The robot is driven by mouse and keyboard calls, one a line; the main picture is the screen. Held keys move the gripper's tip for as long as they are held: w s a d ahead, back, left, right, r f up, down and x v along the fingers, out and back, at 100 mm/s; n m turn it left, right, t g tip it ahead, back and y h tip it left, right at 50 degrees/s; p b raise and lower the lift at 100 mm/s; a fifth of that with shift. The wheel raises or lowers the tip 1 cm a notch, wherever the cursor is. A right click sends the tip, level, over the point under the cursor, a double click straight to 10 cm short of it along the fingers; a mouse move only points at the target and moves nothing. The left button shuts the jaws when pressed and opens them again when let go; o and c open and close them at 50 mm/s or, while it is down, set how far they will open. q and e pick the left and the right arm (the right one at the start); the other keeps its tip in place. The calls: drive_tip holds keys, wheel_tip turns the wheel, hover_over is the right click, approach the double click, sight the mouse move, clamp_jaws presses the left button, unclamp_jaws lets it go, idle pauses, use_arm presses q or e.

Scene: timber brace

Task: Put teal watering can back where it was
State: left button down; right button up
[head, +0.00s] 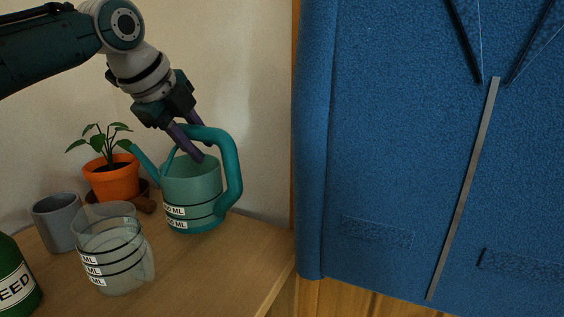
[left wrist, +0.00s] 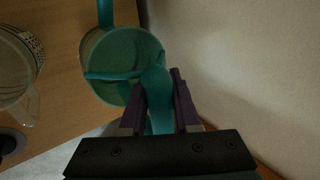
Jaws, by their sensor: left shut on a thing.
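The teal watering can (head: 192,182) stands upright at the right end of the wooden table, its spout pointing left and its handle on the right. My left gripper (head: 198,152) reaches down from above and is shut on the can's handle. In the left wrist view the gripper (left wrist: 160,100) has its two dark fingers on either side of the teal handle, and the can's open top (left wrist: 112,55) lies just beyond. Whether the can's base touches the table is hard to tell. My right gripper is not in view.
A clear measuring jug (head: 115,258) stands in front of the can, with a grey cup (head: 57,222) to its left. A potted plant in an orange pot (head: 111,178) is behind. A green seed tin (head: 14,280) is at the left edge. A blue coat-like cloth (head: 400,150) hangs at right.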

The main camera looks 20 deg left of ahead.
use_arm(q)
drive_tip(key=shift+f, duration=1.8)
drive_tip(key=shift+f+b, duration=0.15)
drive_tip(key=shift+b, duration=0.15)
drive_tip(key=c, duration=0.6)
unclamp_jaws()
drive_tip(key=shift+c, duration=0.2)
drive_tip(key=p+v, duration=0.3)
drive_tip(key=v, duration=0.9)
